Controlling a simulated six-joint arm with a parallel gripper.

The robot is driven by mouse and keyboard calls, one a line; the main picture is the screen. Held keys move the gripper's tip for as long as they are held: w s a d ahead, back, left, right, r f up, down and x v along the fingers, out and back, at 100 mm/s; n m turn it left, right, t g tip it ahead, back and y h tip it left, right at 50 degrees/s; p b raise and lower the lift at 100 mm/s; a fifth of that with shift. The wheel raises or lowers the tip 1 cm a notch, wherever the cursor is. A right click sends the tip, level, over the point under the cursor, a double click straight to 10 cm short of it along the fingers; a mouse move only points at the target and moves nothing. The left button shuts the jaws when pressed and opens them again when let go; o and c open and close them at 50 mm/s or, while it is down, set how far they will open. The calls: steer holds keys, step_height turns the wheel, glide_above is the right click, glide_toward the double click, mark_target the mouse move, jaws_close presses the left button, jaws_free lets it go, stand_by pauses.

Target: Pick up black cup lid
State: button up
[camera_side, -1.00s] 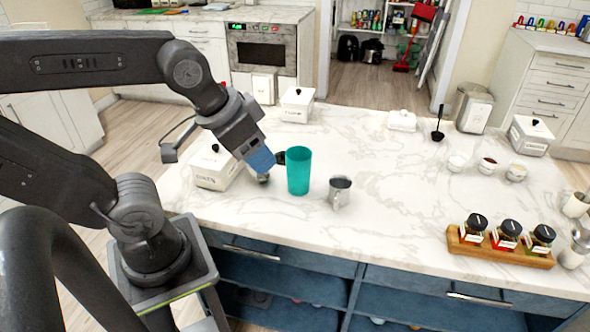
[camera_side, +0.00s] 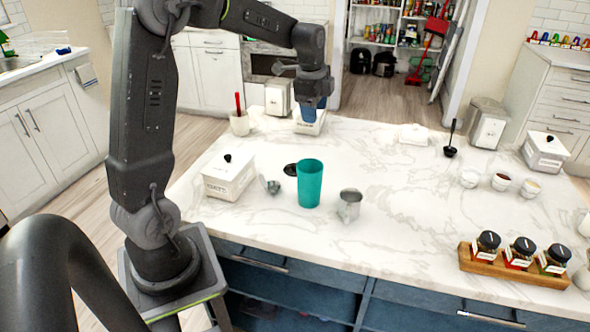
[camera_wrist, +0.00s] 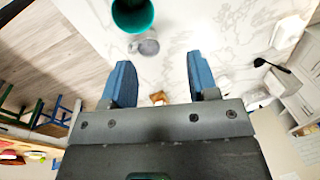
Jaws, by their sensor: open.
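The black cup lid (camera_side: 290,169) appears as a small dark disc flat on the marble counter, just left of the teal cup (camera_side: 310,184). I cannot make out the lid in the wrist view. The teal cup also shows at the top of the wrist view (camera_wrist: 133,14). My gripper (camera_side: 313,103) is over the far side of the counter, in front of a white canister, well away from the lid. In the wrist view its blue fingers (camera_wrist: 160,82) are wide apart with nothing between them.
A metal cup (camera_side: 349,206) stands right of the teal cup. A small metal scoop (camera_side: 271,187) and a white lidded canister (camera_side: 229,178) are to the left. A wooden rack of jars (camera_side: 510,266) sits at the front right.

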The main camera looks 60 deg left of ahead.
steer(key=w+a+f+m+g, duration=0.1)
steer(key=w+a+f+m, duration=0.15)
steer(key=a+f, duration=0.45)
steer(key=m, duration=0.3)
glide_above(295, 164)
step_height(295, 164, down, 5)
steer(key=shift+g+h, duration=0.3)
steer(key=shift+h, duration=0.1)
steer(key=f, duration=0.8)
steer(key=shift+w+a, duration=0.15)
steer(key=shift+a, duration=0.1)
steer(key=shift+d+f, duration=0.15)
steer(key=shift+f, duration=1.3)
steer(key=shift+d+f, duration=0.15)
steer(key=shift+f, duration=1.3)
steer(key=c, duration=1)
steer(key=shift+r, duration=0.15)
